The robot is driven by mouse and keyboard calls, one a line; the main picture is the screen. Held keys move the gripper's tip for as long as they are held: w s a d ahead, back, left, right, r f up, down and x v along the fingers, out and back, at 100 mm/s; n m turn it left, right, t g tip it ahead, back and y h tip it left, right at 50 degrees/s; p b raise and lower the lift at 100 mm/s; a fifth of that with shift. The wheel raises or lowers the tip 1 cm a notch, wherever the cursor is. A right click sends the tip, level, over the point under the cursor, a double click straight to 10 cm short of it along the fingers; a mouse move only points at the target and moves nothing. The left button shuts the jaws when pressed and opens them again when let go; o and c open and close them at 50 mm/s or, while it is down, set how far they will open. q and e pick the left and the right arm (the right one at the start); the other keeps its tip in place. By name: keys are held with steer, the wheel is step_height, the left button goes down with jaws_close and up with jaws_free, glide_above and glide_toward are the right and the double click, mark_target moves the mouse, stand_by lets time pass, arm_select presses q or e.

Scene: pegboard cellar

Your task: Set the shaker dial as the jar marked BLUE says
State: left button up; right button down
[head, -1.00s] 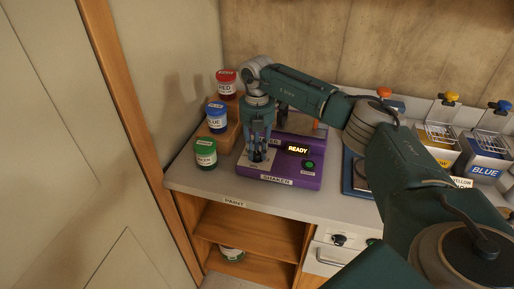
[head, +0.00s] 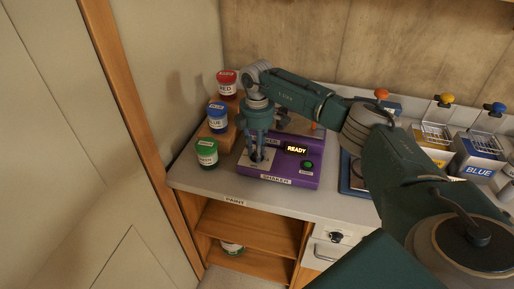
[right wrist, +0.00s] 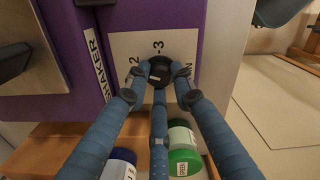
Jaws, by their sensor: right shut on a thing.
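The purple shaker (head: 300,179) stands on the counter, its display reading READY. Its black dial (right wrist: 158,72) sits on a pale plate where the marks 2 and 3 show in the right wrist view; other marks are hidden by fingers. My right gripper (head: 257,156) points down at the plate, its blue fingers shut on the dial. It also shows in the right wrist view (right wrist: 158,85). I cannot tell surely which mark the dial points to. The jar marked BLUE (head: 217,124) stands left of the shaker, its smaller print unreadable. My left gripper is not in view.
A red-lidded jar (head: 227,88) stands behind the blue one, and a green-lidded jar (head: 207,158) in front. Bins, one marked BLUE (head: 479,168), stand at the right. Shelves (head: 255,224) lie below the counter. A wall closes the left side.

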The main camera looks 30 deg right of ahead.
steer(key=shift+r+m+p, duration=0.1)
steer(key=shift+m+p, duration=0.2)
steer(key=shift+m, duration=0.8)
steer(key=c, duration=1.5)
jaws_free()
step_height(320, 180, up, 12)
steer(key=shift+f, duration=0.1)
